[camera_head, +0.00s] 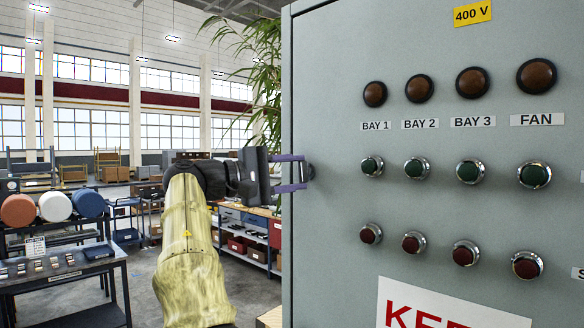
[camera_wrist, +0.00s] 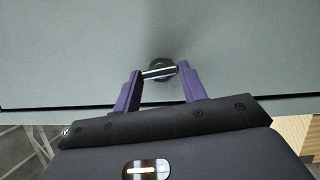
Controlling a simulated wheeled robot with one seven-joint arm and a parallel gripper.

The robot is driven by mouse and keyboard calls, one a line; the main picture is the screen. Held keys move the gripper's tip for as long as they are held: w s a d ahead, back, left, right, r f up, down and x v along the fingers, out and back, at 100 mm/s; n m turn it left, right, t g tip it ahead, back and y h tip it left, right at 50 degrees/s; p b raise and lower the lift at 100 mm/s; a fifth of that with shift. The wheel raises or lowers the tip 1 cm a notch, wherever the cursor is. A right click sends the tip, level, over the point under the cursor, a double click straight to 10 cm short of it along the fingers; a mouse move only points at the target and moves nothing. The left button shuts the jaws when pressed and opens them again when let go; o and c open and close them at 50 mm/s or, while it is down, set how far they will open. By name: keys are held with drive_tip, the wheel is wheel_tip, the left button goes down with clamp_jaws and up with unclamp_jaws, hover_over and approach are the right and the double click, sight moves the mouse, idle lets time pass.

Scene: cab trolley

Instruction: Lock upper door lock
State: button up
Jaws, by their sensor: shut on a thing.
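The upper door lock (camera_wrist: 160,71) is a dark round base with a short bright metal bar, set in the grey cabinet door near its edge. In the wrist view the bar lies nearly level, slightly tilted, between my two purple fingers. My gripper (camera_wrist: 160,73) is shut on the bar, with a fingertip at each end. In the head view my gripper (camera_head: 304,173) reaches the left edge of the cabinet door (camera_head: 340,200). There the lock (camera_head: 309,172) is mostly hidden behind the fingertips.
The door carries brown lamps (camera_head: 473,82), green buttons (camera_head: 469,171) and red buttons (camera_head: 466,252) right of my gripper. A workbench with drawers (camera_head: 250,228) stands behind my arm.

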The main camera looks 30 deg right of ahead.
drive_tip(key=shift+m+y, duration=0.3)
drive_tip(key=shift+m, duration=0.3)
drive_tip(key=o, duration=1)
drive_tip(key=a+p, duration=0.1)
drive_tip(key=a, duration=0.4)
drive_tip(key=a+p, duration=0.2)
drive_tip(key=a, duration=0.4)
drive_tip(key=a+p, duration=0.1)
drive_tip(key=a, duration=0.5)
drive_tip(key=shift+w+a+p, duration=0.2)
drive_tip(key=shift+w+p, duration=0.1)
drive_tip(key=shift+w, duration=0.1)
